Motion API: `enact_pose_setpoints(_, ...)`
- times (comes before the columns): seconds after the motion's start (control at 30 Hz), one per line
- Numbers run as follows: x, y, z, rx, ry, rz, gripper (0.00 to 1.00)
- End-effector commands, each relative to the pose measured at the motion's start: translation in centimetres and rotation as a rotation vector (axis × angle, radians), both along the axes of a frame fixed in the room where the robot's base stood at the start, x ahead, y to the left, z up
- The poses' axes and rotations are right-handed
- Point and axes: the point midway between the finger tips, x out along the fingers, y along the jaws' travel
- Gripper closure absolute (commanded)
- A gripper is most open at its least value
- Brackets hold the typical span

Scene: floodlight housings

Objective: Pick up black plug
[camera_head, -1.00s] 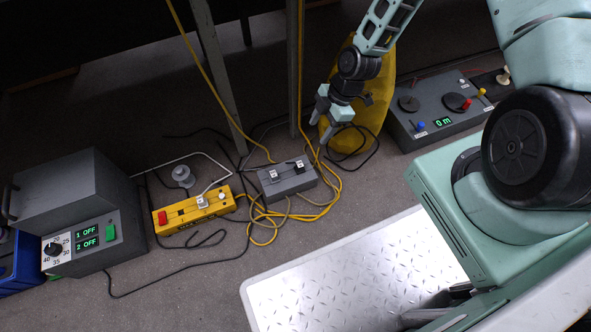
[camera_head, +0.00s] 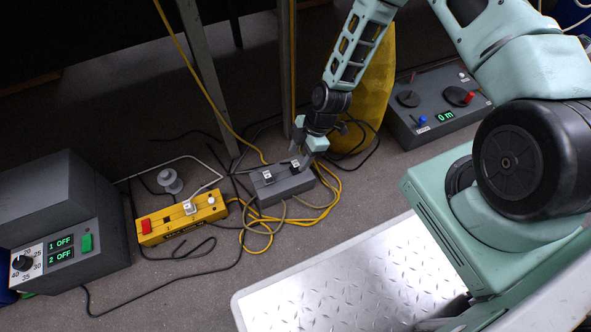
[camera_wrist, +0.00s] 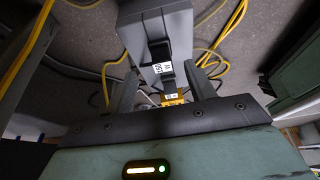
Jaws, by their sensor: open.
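The black plug (camera_head: 295,164) stands in the right part of a grey socket block (camera_head: 270,187) on the floor. In the wrist view the black plug (camera_wrist: 165,74) carries a white label and sits on the grey block (camera_wrist: 150,25). My gripper (camera_head: 303,155) is over the right end of the block. In the wrist view my gripper (camera_wrist: 161,78) is open, with one finger on each side of the plug. Whether the fingers touch the plug cannot be told.
A yellow power strip (camera_head: 180,222) with a white plug (camera_head: 189,208) lies left of the block. Yellow and black cables loop around both. A grey control box (camera_head: 437,115) stands at the right, and a grey unit with displays (camera_head: 60,250) stands at the left. Metal legs (camera_head: 205,75) rise behind.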

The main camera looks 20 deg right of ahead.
Motion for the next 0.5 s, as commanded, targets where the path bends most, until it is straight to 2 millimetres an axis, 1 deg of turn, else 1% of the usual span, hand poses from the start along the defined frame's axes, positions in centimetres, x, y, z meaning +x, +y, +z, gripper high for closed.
enact_pose_setpoints(0.03,-0.2,0.2,-1.2,0.001,0.002,0.001,0.45)
enact_pose_setpoints(0.23,-0.4,1.1,-3.5,0.001,0.001,-0.001,0.45)
enact_pose_setpoints(0.33,-0.4,1.4,-4.1,0.0,0.001,0.001,0.45)
enact_pose_setpoints(0.5,-0.4,1.5,-4.2,0.0,0.001,0.0,0.45)
